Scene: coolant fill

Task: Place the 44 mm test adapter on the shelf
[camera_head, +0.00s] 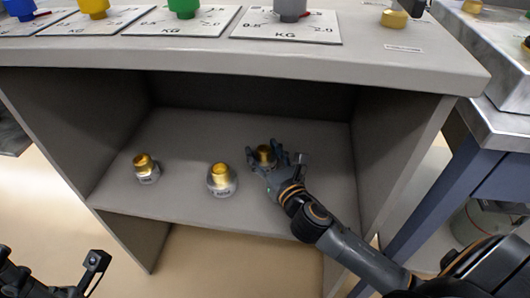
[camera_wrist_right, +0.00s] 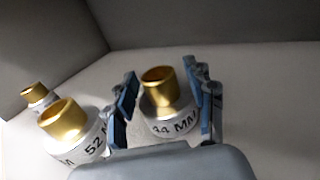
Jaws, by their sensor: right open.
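The 44 mm test adapter (camera_wrist_right: 158,100), with a gold top and a white labelled base, stands upright on the shelf (camera_head: 190,135). Its gold top also shows in the head view (camera_head: 264,153). My right gripper (camera_head: 272,158) is around it. In the right wrist view the gripper's blue-padded fingers (camera_wrist_right: 160,100) stand on either side of the adapter, open, with a small gap at the left finger; contact at the right finger is hard to tell. My left gripper (camera_head: 93,265) is at the lower left of the head view, away from the shelf; its jaw opening is unclear.
A 52 mm adapter (camera_head: 221,180) stands left of my right gripper, and a smaller gold-topped adapter (camera_head: 147,168) stands farther left. The worktop (camera_head: 250,58) overhangs the shelf, with several coloured pieces on scale plates. The cabinet's right wall (camera_head: 395,150) is close to my right arm.

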